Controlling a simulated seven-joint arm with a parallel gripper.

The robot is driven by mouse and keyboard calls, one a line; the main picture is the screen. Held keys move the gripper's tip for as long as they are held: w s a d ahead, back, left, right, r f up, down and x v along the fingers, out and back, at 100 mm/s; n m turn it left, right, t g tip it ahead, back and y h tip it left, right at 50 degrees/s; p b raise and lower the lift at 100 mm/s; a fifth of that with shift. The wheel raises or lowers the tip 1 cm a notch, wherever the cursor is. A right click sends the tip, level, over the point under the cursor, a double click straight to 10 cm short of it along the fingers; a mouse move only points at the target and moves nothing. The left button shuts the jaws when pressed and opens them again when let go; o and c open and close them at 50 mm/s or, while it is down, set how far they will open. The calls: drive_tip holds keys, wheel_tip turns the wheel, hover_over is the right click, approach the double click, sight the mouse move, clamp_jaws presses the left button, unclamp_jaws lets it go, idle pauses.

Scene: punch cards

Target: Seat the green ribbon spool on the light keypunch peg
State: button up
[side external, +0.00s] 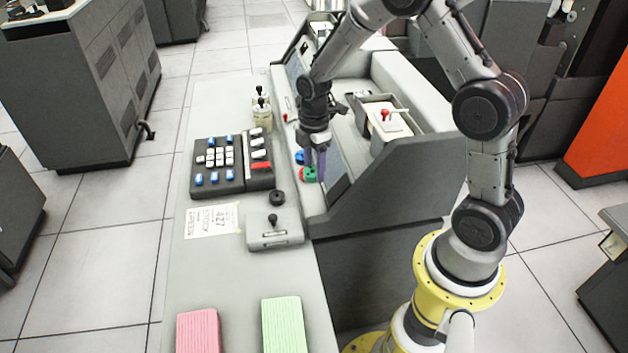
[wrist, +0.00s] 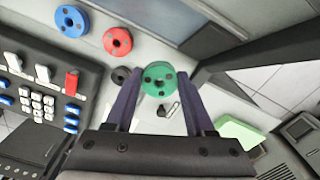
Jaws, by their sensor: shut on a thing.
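The green ribbon spool (wrist: 155,90) is a round disc with a hub hole, between the two fingertips of my gripper (wrist: 160,78) in the wrist view. My gripper is shut on it, one finger on each side. In the side external view the spool (side external: 310,176) shows at the tips of my gripper (side external: 318,172), over the keypunch's sloping front edge. How high it is above the surface I cannot tell. I cannot make out the light keypunch peg in either view.
A red spool (wrist: 117,41) and a blue spool (wrist: 72,20) lie close by. A black round knob (side external: 277,197), a lever plate (side external: 274,240) and a keypad (side external: 217,165) stand on the desk. Pink (side external: 198,331) and green (side external: 284,325) card stacks lie at the front.

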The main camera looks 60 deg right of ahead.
wheel_tip(320, 180, up, 6)
drive_tip(key=shift+r, duration=0.15)
idle(0.5)
wheel_tip(320, 180, up, 12)
drive_tip(key=s+d+m, duration=0.1)
drive_tip(key=d+m, duration=0.3)
drive_tip(key=d, duration=2.2)
drive_tip(key=shift+m, duration=0.3)
drive_tip(key=shift+s+d+f, duration=0.1)
drive_tip(key=shift+d+f, duration=0.05)
drive_tip(key=shift+f, duration=1.3)
drive_tip(key=shift+w+d+f, duration=0.1)
drive_tip(key=shift+d+f, duration=0.1)
drive_tip(key=shift+f, duration=1.2)
drive_tip(key=shift+s+d+f, duration=0.1)
drive_tip(key=shift+d+f, duration=0.05)
drive_tip(key=shift+f, duration=1.3)
drive_tip(key=shift+f, duration=0.55)
